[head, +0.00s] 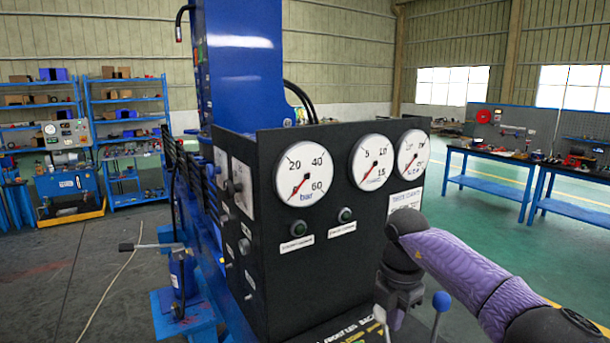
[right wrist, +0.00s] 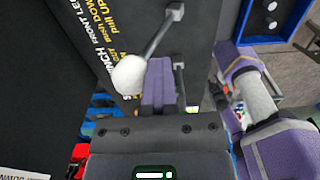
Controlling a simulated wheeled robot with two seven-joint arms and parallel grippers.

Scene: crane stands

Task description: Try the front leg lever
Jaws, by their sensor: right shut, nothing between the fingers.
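The front leg lever has a white ball knob (right wrist: 130,75) on a grey rod, over a black plate with yellow and white lettering that reads partly "FRONT LEG", "Push DOWN", "Pull UP". Its pale knob (head: 380,313) also shows low in the head view. My right gripper (right wrist: 159,83) is shut and empty, its purple fingers right beside the knob; I cannot tell whether they touch it. In the head view my right gripper (head: 396,315) points down at the levers, its fingertips partly hidden. My left gripper is not in view.
A lever with a blue knob (head: 441,300) stands just right of my right gripper. The black gauge panel (head: 345,220) rises close behind it, with three dials. A blue column (head: 240,70) stands behind. Workbenches (head: 490,175) are far off at the right.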

